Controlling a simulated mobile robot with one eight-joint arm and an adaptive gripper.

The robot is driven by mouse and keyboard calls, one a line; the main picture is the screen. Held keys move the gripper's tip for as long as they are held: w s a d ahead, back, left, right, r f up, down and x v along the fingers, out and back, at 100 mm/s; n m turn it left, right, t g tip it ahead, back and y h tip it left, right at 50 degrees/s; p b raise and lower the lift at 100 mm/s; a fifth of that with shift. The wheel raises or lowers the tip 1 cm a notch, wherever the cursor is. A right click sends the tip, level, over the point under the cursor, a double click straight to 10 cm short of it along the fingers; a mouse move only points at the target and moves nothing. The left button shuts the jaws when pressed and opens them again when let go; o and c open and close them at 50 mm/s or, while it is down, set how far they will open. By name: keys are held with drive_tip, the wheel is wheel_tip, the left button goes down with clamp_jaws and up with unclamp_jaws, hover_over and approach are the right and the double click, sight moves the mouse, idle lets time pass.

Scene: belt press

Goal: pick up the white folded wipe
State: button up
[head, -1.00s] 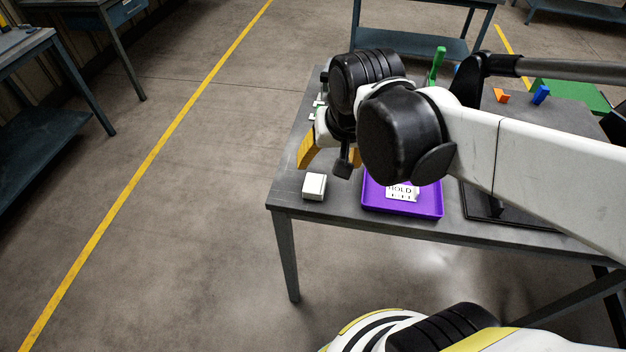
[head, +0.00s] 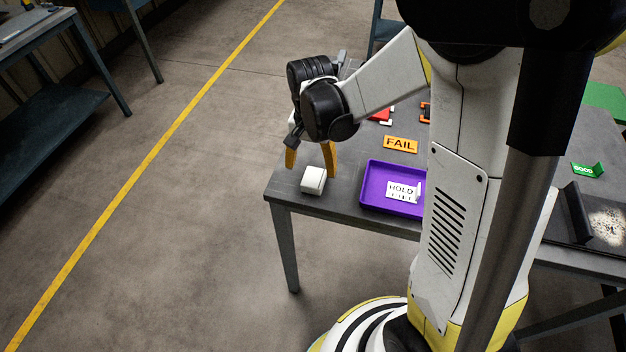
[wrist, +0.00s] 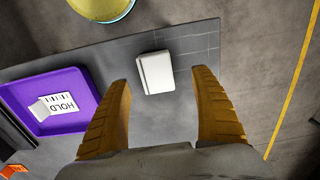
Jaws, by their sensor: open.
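The white folded wipe (head: 313,180) is a small white block-like bundle near the left front corner of the grey table (head: 345,208). It also shows in the wrist view (wrist: 156,73), lying ahead of the fingertips and between their lines. My gripper (head: 310,162) is open, with its two yellow-orange fingers pointing down just behind and above the wipe. In the wrist view the open fingers (wrist: 162,78) frame the wipe with space on both sides. Nothing is between the fingers' pads. I cannot tell the exact height of the fingertips over the table.
A purple tray (head: 372,187) with a HOLD card (head: 402,192) stands right of the wipe. An orange FAIL sign (head: 400,145) lies behind it. A green GOOD sign (head: 587,170) and a dark stand (head: 577,212) are at the right. The table's front and left edges are close to the wipe.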

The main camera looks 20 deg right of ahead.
sight(314, 177)
drive_tip(key=f, duration=0.1)
drive_tip(key=f+b, duration=0.1)
drive_tip(key=f, duration=0.1)
drive_tip(key=f+b, duration=0.1)
drive_tip(key=f, duration=0.1)
drive_tip(key=shift+d+f, duration=0.2)
drive_tip(key=shift+d, duration=0.2)
drive_tip(key=shift+r, duration=0.1)
drive_tip(key=c, duration=1.3)
